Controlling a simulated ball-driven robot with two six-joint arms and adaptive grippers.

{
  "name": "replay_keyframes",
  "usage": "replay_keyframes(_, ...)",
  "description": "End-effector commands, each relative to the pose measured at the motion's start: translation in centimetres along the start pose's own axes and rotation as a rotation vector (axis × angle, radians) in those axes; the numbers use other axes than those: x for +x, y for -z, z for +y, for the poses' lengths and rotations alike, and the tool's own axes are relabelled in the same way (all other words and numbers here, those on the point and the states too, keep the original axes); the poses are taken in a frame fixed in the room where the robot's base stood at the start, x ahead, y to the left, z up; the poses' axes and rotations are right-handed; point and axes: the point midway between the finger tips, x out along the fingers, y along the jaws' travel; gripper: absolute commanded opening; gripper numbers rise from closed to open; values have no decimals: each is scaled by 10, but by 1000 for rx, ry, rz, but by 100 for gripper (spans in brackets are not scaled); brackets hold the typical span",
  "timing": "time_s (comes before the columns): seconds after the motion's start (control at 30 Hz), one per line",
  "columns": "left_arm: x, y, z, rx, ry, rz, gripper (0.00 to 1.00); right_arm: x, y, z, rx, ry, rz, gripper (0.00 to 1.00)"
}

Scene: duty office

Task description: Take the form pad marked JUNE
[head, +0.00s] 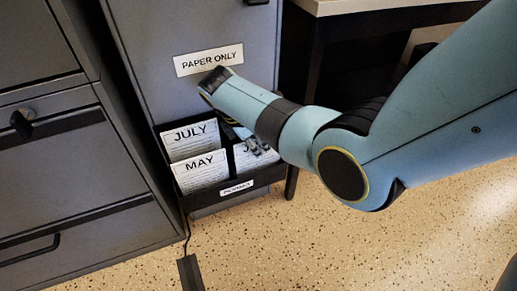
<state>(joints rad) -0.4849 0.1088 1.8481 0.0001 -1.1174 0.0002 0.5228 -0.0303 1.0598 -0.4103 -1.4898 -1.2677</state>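Three white form pads sit in an open black drawer or bin (204,193). The JULY pad (191,148) is at the back left. The MAY pad (201,178) is at the front left. A third pad (243,160) is on the right; only a "J" of its marking shows, and the rest is hidden behind my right arm and gripper. My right gripper (258,149) is over this third pad, at its upper right. Its fingers are small and partly hidden by the wrist, so I cannot tell whether they are open or touch the pad. My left gripper is not in view.
A grey cabinet front marked PAPER ONLY (208,60) rises behind the pads. Another grey cabinet with drawers (70,190) stands close on the left. A dark-legged table (345,5) is at the upper right. The speckled floor (300,250) in front is mostly clear.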

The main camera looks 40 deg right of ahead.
Motion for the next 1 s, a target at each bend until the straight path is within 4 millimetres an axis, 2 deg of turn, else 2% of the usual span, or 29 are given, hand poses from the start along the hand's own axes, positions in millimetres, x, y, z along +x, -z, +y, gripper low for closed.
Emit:
replay_keyframes(0.77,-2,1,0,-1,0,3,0,4,2,0,0,0,0,12)
replay_keyframes(0.9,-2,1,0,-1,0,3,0,4,2,0,0,0,0,0)
replay_keyframes(1.0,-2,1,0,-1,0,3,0,4,2,0,0,0,0,0)
